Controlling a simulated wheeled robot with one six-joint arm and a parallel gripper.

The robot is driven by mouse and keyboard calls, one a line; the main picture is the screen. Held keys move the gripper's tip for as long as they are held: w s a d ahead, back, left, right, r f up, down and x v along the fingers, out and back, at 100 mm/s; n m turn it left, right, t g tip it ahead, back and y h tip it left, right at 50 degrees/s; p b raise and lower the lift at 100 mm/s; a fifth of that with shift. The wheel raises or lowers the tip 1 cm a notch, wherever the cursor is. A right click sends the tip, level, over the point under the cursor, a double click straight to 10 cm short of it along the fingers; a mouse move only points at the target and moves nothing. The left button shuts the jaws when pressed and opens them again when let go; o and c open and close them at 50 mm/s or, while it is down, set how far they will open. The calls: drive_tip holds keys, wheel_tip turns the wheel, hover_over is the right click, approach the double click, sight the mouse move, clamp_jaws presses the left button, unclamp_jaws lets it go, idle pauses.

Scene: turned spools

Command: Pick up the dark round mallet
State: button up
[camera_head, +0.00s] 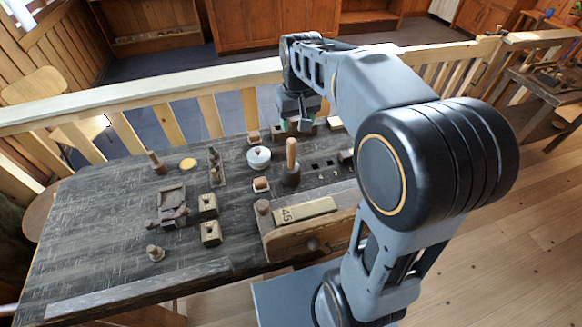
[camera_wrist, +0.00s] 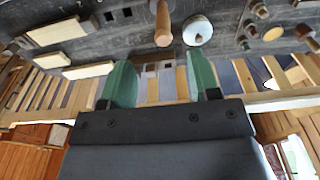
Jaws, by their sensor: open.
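The dark round mallet (camera_head: 290,179) stands on the dark workbench, with its light wooden handle pointing up. In the wrist view its wooden handle (camera_wrist: 162,24) shows at the top middle, and its dark head is mostly cut off by the top edge. My gripper (camera_head: 299,124) is above the back edge of the bench, beyond the mallet, apart from it. In the wrist view my gripper (camera_wrist: 158,65) shows two green fingers spread wide with nothing between them. The handle is past the fingertips, roughly in line with the gap.
A white round lidded pot (camera_head: 258,158) stands just left of the mallet and also shows in the wrist view (camera_wrist: 198,32). Small wooden blocks (camera_head: 209,205) stand to the left. A railing (camera_head: 150,108) runs behind the bench.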

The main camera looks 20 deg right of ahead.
hover_over(291, 148)
drive_tip(key=w, duration=0.1)
drive_tip(key=shift+g, duration=0.5)
drive_tip(key=f, duration=0.5)
drive_tip(key=f+p, duration=0.1)
drive_tip(key=f, duration=0.2)
drive_tip(key=shift+w+d+f, duration=0.15)
drive_tip(key=shift+w+d, duration=0.2)
drive_tip(key=shift+s+a+f+p, duration=0.15)
drive_tip(key=shift+f+p, duration=0.2)
drive_tip(key=shift+f, duration=1.25)
drive_tip(key=shift+s+d+f+p, duration=0.1)
drive_tip(key=shift+f+p, duration=0.25)
drive_tip(key=shift+f, duration=1.25)
drive_tip(key=shift+c, duration=0.3)
clamp_jaws()
